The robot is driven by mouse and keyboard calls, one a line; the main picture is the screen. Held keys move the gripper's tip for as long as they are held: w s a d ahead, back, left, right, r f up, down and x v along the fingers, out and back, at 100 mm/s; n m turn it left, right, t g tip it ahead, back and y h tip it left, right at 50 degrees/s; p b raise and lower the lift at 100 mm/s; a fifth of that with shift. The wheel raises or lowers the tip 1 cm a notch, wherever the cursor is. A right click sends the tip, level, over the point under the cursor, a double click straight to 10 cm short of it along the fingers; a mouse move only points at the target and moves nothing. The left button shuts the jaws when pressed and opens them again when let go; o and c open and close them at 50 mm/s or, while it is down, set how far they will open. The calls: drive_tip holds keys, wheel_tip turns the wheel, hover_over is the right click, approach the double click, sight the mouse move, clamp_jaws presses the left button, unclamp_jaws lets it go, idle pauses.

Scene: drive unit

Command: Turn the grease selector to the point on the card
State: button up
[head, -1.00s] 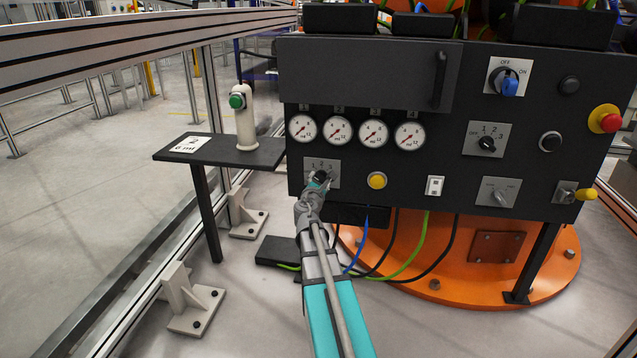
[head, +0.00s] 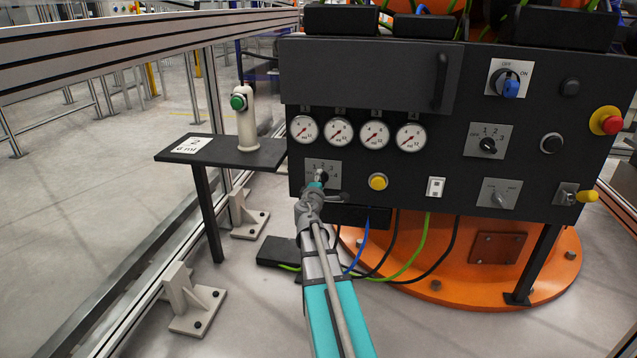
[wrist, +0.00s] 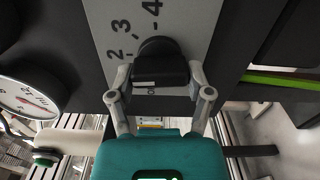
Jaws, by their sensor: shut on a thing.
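The grease selector is a black knob on a grey plate (head: 331,167) marked with numbers, low on the left of the dark panel. In the wrist view the knob (wrist: 160,66) sits between my two grey fingers, with 2, 3 and 4 visible on the plate (wrist: 182,20) above it. My gripper (wrist: 160,95) is shut on the knob; in the head view my gripper (head: 319,183) covers its lower part. A pale mark shows on the knob, but I cannot tell which number it points to. The white card (head: 192,145) on the side shelf reads 2 and 6 ml.
Several round gauges (head: 338,132) sit above the selector, and a yellow button (head: 378,181) is to its right. Another numbered selector (head: 488,145) is further right. The side shelf (head: 238,153) carries a post with a green button (head: 238,102). Cables hang below the panel.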

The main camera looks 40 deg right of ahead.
drive_tip(key=shift+d+m, duration=0.1)
drive_tip(key=shift+m, duration=0.4)
drive_tip(key=o, duration=1.1)
drive_tip(key=shift+o, duration=0.2)
drive_tip(key=shift+s+a, duration=0.1)
drive_tip(key=shift+a, duration=0.1)
drive_tip(key=v, duration=1.1)
drive_tip(key=shift+s+a, duration=0.25)
